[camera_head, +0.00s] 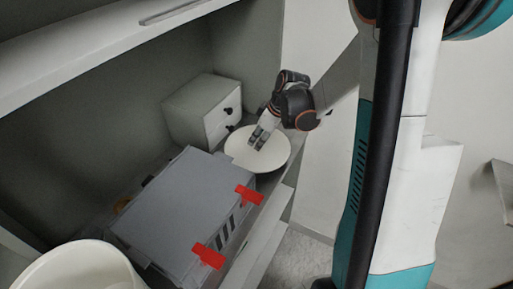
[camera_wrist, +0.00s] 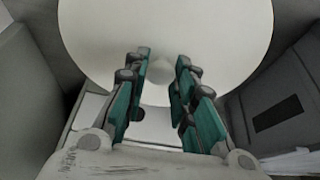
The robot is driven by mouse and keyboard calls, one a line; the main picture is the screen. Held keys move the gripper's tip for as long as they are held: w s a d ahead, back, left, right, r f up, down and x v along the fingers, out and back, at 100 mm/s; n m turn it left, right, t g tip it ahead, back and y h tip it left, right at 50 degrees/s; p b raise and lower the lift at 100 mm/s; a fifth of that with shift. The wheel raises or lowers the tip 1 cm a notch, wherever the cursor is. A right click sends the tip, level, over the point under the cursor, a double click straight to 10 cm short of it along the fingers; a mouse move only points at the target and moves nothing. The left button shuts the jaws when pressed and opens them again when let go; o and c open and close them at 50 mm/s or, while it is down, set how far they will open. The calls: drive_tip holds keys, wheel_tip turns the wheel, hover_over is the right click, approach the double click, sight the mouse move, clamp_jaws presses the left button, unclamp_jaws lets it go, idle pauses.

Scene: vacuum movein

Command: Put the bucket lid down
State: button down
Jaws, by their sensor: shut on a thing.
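The bucket lid (camera_head: 273,158) is a round, cream-white disc at the right end of the shelf, between a small white drawer unit and a grey box. My gripper (camera_head: 257,139) is over the lid, its fingers at the lid's middle. In the wrist view the lid (camera_wrist: 92,40) fills the upper middle, and my gripper's green-padded fingers (camera_wrist: 161,72) are on both sides of its small central knob (camera_wrist: 155,92). I cannot tell whether the lid touches the shelf. An open cream-white bucket (camera_head: 80,268) stands at the lower left of the head view.
The grey box (camera_head: 180,195) with red latches (camera_head: 208,256) lies left of and in front of the lid. The white drawer unit (camera_head: 190,108) with dark knobs stands behind it. Shelf walls close in at the back, and an upper shelf edge (camera_head: 120,35) runs overhead.

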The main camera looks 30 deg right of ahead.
drive_tip(key=shift+w+a+f, duration=0.1)
drive_tip(key=shift+w+a, duration=0.2)
drive_tip(key=shift+w, duration=0.1)
wheel_tip(320, 180, down, 4)
drive_tip(key=shift+r+b, duration=0.25)
drive_tip(key=shift+b, duration=0.8)
drive_tip(key=shift+r, duration=0.1)
drive_tip(key=c, duration=1.3)
unclamp_jaws()
drive_tip(key=p+v, duration=0.4)
drive_tip(key=v, duration=0.8)
